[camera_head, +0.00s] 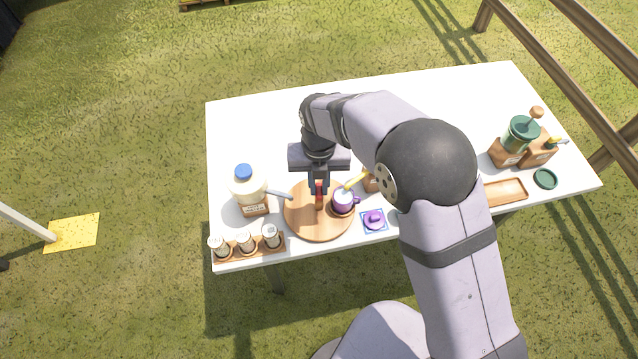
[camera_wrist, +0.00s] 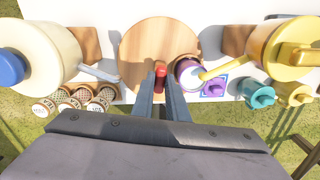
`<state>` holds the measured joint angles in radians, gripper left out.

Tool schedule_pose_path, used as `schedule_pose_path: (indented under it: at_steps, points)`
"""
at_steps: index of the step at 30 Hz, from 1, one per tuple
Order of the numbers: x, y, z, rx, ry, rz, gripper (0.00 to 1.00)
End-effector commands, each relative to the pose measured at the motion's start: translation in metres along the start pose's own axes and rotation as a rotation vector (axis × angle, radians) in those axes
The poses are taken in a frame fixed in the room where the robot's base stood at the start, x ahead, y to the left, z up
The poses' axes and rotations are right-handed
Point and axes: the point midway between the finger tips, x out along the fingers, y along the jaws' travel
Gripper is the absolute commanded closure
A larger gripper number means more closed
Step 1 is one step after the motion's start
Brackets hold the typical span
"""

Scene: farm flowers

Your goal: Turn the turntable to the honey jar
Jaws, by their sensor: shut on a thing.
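The turntable (camera_head: 300,222) is a round wooden disc near the table's front edge; it also shows in the wrist view (camera_wrist: 140,50). My gripper (camera_head: 319,187) points down over it, shut on a red handle (camera_wrist: 161,77) on the disc. I cannot tell which jar is honey.
A rack of several small jars (camera_head: 232,250) stands front left. The table's back left is clear.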

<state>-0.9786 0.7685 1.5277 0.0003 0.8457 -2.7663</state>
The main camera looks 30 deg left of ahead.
Motion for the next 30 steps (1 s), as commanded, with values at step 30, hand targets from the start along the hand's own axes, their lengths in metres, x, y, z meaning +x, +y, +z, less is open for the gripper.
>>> schedule_pose_path:
  at_steps: [30]
  points:
    - [-0.0022, 0.0009, 0.0018, -0.204, -0.006, 0.001, 1.0]
